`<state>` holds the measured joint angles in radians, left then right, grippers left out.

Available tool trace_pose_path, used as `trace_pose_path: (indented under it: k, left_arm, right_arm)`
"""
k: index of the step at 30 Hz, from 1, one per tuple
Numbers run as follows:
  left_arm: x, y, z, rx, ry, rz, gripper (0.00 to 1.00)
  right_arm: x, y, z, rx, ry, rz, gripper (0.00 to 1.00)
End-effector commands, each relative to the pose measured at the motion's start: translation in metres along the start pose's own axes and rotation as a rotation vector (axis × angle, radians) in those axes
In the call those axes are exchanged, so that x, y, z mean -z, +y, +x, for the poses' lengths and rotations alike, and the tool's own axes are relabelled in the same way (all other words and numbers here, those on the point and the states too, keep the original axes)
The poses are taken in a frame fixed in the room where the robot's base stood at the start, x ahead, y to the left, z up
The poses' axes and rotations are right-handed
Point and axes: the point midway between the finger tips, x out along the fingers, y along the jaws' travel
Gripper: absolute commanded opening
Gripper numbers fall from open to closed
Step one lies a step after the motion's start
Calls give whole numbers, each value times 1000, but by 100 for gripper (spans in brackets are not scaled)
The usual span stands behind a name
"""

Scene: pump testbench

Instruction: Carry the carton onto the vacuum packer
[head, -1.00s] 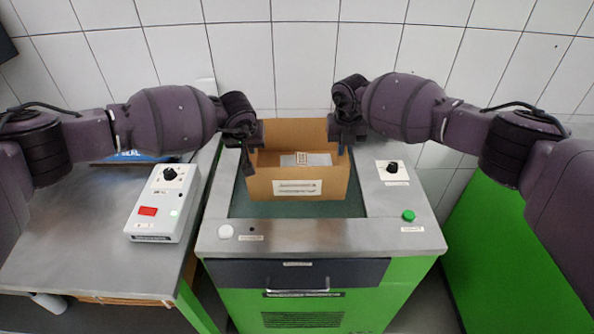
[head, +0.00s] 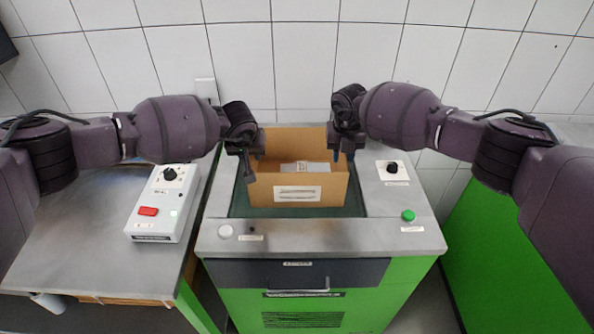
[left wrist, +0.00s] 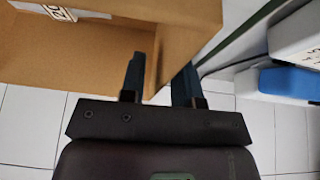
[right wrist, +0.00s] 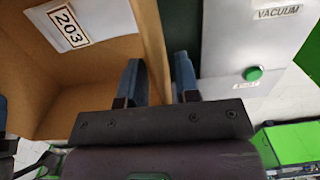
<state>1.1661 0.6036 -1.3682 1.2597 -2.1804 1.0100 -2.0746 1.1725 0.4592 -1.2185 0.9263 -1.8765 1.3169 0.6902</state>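The open brown carton (head: 318,190) is upright over the dark recessed bed of the vacuum packer (head: 300,235). A pale labelled item shows inside it. I cannot tell whether its bottom touches the bed. My left gripper (head: 250,163) is shut on the carton's left wall; in the left wrist view its fingers (left wrist: 158,82) straddle the wall, one inside and one outside. My right gripper (head: 342,148) is shut on the right wall; its fingers (right wrist: 158,82) straddle that wall in the right wrist view. A paper marked 203 (right wrist: 68,24) lies inside the carton.
A white control box (head: 160,205) with a black knob and red button stands on the steel table (head: 70,250) at the left. The packer's rim carries a black knob (head: 392,167) and a green button (head: 408,215). A tiled wall (head: 300,60) closes off the back.

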Motion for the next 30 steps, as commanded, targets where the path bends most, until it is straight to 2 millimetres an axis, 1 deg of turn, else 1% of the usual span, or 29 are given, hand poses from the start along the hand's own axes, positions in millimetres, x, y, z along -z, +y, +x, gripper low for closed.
trace_pose_path:
  k: [6, 11, 14, 21, 24, 27, 30]
  left_arm:
    - [1, 0, -3, 0, 1, 0, 30]
    - [1, 0, -18, -1, 2, 1, 30]
    - [1, -1, -33, 0, 3, 1, 30]
    - [1, 0, -79, -2, 3, 1, 30]
    - [1, 0, -95, 0, 2, 2, 30]
    - [1, 0, -107, -1, 2, 1, 30]
    - [0, 0, -115, 0, 1, -1, 30]
  right_arm:
    - [0, 0, 0, 0, 0, 0, 30]
    - [0, 0, 0, 0, 0, 0, 30]
    - [0, 0, 0, 0, 0, 0, 30]
    - [0, 0, 0, 0, 0, 0, 30]
    - [0, 0, 0, 0, 0, 0, 30]
    - [0, 0, 0, 0, 0, 0, 30]
    - [0, 0, 0, 0, 0, 0, 30]
